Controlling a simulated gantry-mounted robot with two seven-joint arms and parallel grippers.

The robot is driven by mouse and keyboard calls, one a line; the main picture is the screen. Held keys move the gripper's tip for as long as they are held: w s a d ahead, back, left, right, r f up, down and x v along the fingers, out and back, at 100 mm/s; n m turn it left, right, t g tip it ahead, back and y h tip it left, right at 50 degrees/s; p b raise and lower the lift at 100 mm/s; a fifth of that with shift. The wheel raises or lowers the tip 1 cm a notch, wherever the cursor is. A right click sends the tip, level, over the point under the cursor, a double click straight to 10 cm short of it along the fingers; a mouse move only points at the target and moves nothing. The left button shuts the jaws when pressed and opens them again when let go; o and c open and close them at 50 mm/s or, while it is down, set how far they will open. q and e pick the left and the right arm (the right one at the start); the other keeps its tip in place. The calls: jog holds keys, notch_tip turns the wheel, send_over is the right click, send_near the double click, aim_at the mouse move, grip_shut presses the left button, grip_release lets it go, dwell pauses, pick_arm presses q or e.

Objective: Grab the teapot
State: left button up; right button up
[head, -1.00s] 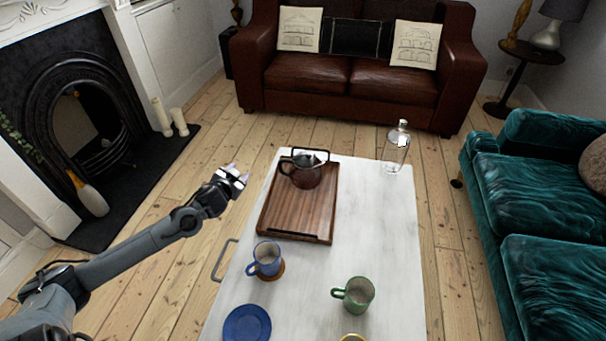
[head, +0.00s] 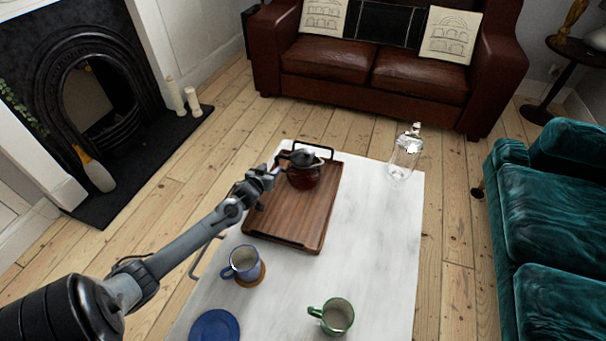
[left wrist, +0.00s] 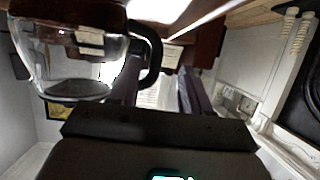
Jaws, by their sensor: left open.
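The teapot (head: 305,177), dark-lidded with a reddish-brown body, stands on the far part of a wooden tray (head: 283,222). My left gripper (head: 272,170) is at the teapot's left side, by its handle. In the left wrist view the teapot (left wrist: 75,67) shows a clear glass body at upper left. Its dark curved handle (left wrist: 153,52) appears between the spread fingers of my left gripper (left wrist: 158,85). The jaws are open; whether a finger touches the handle I cannot tell. My right gripper is in neither current view.
The tray lies on a white table (head: 372,240). A glass bottle (head: 404,155) stands at the table's far right. A blue mug (head: 243,262), a green mug (head: 334,316) and a blue plate (head: 214,328) are nearer. The table right of the tray is clear.

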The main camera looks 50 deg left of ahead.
aim_at(276, 162)
pick_arm(q)
jog(key=shift+b+x, duration=0.35)
jog(key=shift+x, duration=0.7)
jog(key=shift+w+a, duration=0.25)
jog(key=shift+w, duration=0.15)
jog(key=shift+w+a+f+b, duration=0.1)
jog(key=shift+w+b, duration=0.15)
jog(key=shift+b, duration=0.35)
jog(key=b+x, duration=0.3)
jog(key=shift+w+a, duration=0.15)
jog(key=shift+w, duration=0.25)
jog(key=shift+w+a, duration=0.15)
jog(key=shift+w, duration=0.15)
pick_arm(e)
jog(key=x, duration=0.5)
jog(key=shift+s+a+f, duration=0.2)
jog(key=shift+s+f, duration=0.15)
jog(key=shift+f, duration=0.05)
pick_arm(q)
jog(key=shift+s, duration=0.15)
jog(key=shift+c, duration=0.4)
grip_shut()
pick_arm(e)
jog(key=shift+d, duration=0.1)
